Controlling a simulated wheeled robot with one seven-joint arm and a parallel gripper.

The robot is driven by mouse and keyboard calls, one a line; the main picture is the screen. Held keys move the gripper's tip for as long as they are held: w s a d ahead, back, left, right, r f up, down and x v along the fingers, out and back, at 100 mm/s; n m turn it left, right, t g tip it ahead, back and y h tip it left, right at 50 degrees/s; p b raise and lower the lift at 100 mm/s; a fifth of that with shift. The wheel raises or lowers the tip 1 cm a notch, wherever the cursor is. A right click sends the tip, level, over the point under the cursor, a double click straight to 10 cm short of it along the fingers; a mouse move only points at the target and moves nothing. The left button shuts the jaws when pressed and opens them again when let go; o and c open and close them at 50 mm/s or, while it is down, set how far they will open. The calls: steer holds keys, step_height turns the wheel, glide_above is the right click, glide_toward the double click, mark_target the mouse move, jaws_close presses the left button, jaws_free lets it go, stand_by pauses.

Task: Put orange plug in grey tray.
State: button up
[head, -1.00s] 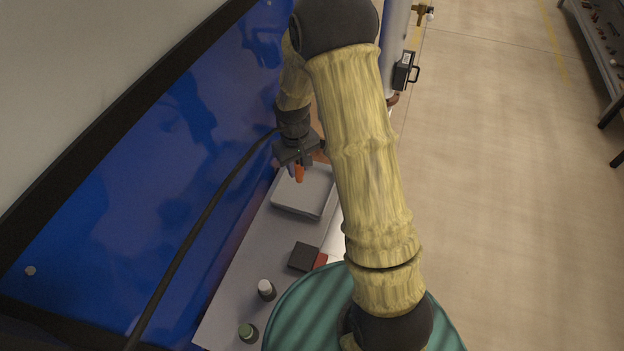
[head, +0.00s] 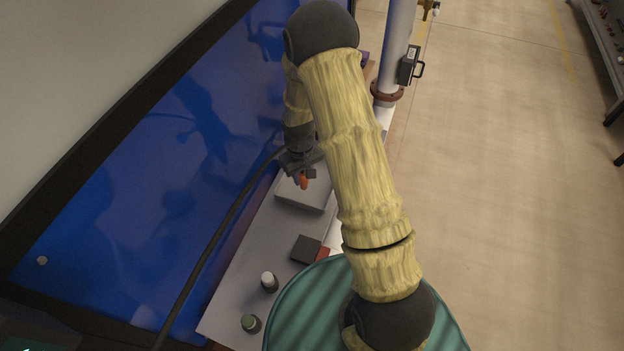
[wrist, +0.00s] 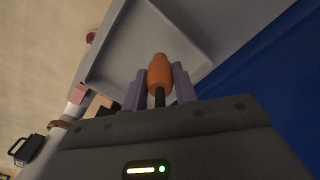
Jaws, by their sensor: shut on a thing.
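The orange plug (wrist: 160,74) is held between the two purple fingers of my gripper (wrist: 157,90) in the wrist view. In the head view the plug (head: 304,181) hangs below my gripper (head: 301,175), over the grey tray (head: 312,203). The grey tray has a low rim and stands on the bench; it also fills the upper middle of the wrist view (wrist: 115,55). The plug appears to be above the tray floor, but the exact gap cannot be told. My arm hides part of the tray's right side.
On the grey bench (head: 240,275) stand a dark block (head: 306,249) beside a red piece (head: 323,254), a white-topped bottle (head: 269,281) and a green-topped one (head: 251,323). A blue panel (head: 150,180) lines the left side. A pipe (head: 397,40) rises behind.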

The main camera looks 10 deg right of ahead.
mark_target(303, 182)
steer(key=shift+f, duration=1.65)
steer(key=shift+f, duration=0.2)
steer(key=o, duration=1)
steer(key=shift+c, duration=0.2)
step_height(303, 182, up, 11)
steer(key=shift+b, duration=0.8)
steer(key=shift+r, duration=0.7)
